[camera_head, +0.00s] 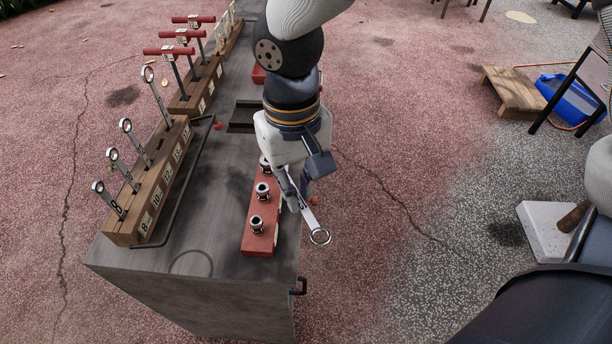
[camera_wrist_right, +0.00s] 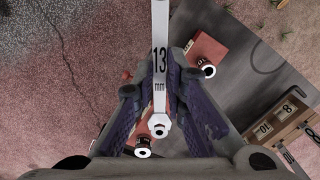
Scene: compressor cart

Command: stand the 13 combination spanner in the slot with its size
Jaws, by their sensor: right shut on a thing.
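My right gripper (camera_head: 297,190) is shut on a steel combination spanner (camera_head: 311,222), just right of the cart's edge beside the red socket rail. The spanner slants, with its ring end low and to the right. In the right wrist view the spanner (camera_wrist_right: 160,60) reads "13 mm" between the fingers (camera_wrist_right: 160,118). The wooden spanner rack (camera_head: 134,230) is at the left on the cart top. Several ring-topped spanners stand in it, with a wider gap before the farthest one. Its nearer labels read 8 and 10; the farther ones are small. My left gripper is not in view.
The red rail (camera_head: 258,241) holds several sockets close to my right gripper. A dark bent bar (camera_head: 178,208) lies along the rack's right side. Red T-handled tools (camera_head: 168,50) stand in another block behind. The grey cart top (camera_head: 212,220) between rack and rail is mostly bare.

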